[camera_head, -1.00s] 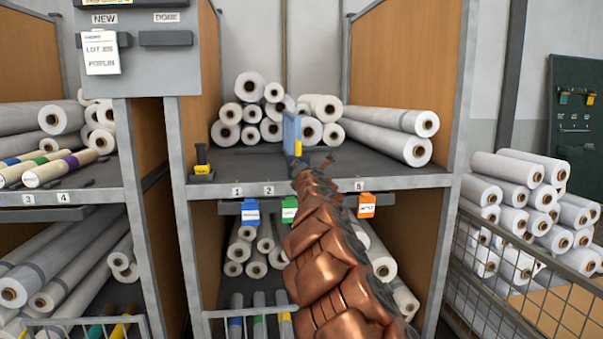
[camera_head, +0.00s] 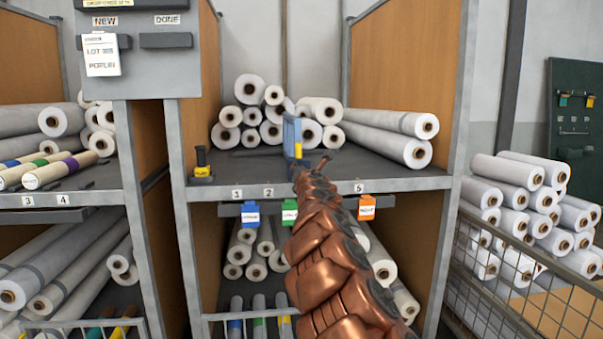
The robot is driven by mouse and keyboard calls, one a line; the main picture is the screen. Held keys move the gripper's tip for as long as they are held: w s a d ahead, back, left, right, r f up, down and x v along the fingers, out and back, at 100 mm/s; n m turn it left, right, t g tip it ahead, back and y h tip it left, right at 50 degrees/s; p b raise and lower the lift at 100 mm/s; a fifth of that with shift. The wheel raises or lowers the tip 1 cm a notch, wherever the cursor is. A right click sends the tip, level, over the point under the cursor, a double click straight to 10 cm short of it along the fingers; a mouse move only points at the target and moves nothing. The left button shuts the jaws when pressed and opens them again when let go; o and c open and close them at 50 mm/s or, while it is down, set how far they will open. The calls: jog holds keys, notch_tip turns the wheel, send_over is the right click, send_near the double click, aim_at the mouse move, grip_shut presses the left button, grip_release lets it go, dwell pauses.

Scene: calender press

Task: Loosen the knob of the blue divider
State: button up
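The blue divider (camera_head: 292,134) stands upright on the middle shelf, between the rolls at the back and the shelf's front edge. A yellow part (camera_head: 298,150) shows at its front edge; I cannot tell whether this is the knob. My copper-coloured arm reaches up from the bottom of the picture to the divider's foot. My gripper (camera_head: 311,166) is at the arm's far end, close to the front of the divider. It is small and mostly hidden behind my arm, so its fingers and any contact with the knob cannot be made out.
White rolls (camera_head: 395,140) lie behind and right of the divider. A black and yellow item (camera_head: 202,162) stands at the shelf's left front corner. Blue, green and orange tags (camera_head: 367,207) hang below the shelf edge. The shelf (camera_head: 232,165) left of the divider is mostly clear.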

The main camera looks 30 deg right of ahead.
jog(key=o, duration=0.3)
jog(key=shift+s+a+r, duration=0.1)
jog(key=v, duration=1.1)
jog(key=shift+s+a, duration=0.15)
jog(key=shift+s, duration=0.2)
dwell(0.4)
dwell(0.5)
